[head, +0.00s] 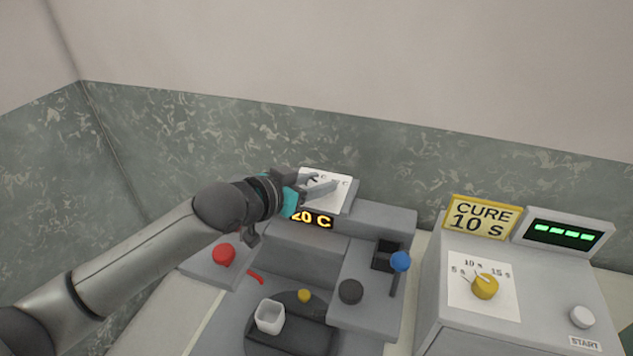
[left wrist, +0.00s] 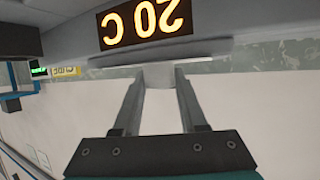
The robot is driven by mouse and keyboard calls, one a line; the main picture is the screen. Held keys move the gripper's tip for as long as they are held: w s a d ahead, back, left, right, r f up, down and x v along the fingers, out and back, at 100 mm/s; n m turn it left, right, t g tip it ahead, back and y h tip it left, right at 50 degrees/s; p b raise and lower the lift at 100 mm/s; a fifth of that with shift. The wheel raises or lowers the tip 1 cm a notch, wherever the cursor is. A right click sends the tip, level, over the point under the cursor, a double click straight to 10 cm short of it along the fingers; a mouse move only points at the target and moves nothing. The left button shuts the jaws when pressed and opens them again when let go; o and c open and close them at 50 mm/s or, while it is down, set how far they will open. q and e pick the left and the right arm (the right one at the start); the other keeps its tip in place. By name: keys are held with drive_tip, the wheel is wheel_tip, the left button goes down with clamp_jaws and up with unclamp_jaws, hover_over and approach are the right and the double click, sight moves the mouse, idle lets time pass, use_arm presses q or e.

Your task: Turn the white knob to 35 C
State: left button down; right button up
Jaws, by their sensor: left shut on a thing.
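My left gripper (head: 322,189) is in front of the white dial plate (head: 338,204) on the grey machine. In the left wrist view, its two fingers (left wrist: 158,84) are shut on a pale block, the white knob (left wrist: 159,75). In the head view the knob is hidden by the gripper, and the dial marks are mostly covered, so I cannot read its setting. The amber display (head: 312,219) below the plate reads 20 C; it also shows upside down in the left wrist view (left wrist: 145,22). My right gripper is not in view.
A red button (head: 223,254), a blue-topped lever (head: 400,261), a black knob (head: 350,291) and a white cup (head: 269,316) are on the machine's lower part. At the right, a second machine has a yellow knob (head: 485,287) and a CURE 10 S sign (head: 480,217).

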use_arm(q)
drive_tip(key=shift+m+g+h, duration=0.3)
drive_tip(key=shift+h, duration=0.1)
drive_tip(key=shift+w+f+m+g+h+b, duration=0.1)
drive_tip(key=shift+m+g+h+b, duration=0.3)
drive_tip(key=shift+b, duration=0.5)
drive_tip(key=m+g+h+b, duration=0.2)
drive_tip(key=m+g+b, duration=0.2)
drive_tip(key=b, duration=0.6)
drive_tip(key=shift+f+h, duration=0.1)
drive_tip(key=shift+h, duration=0.2)
drive_tip(key=shift+m+g+b, duration=0.6)
drive_tip(key=shift+m+g+h+b, duration=0.3)
drive_tip(key=shift+m+g+b, duration=0.1)
drive_tip(key=shift+m+g, duration=0.7)
drive_tip(key=shift+g, duration=0.1)
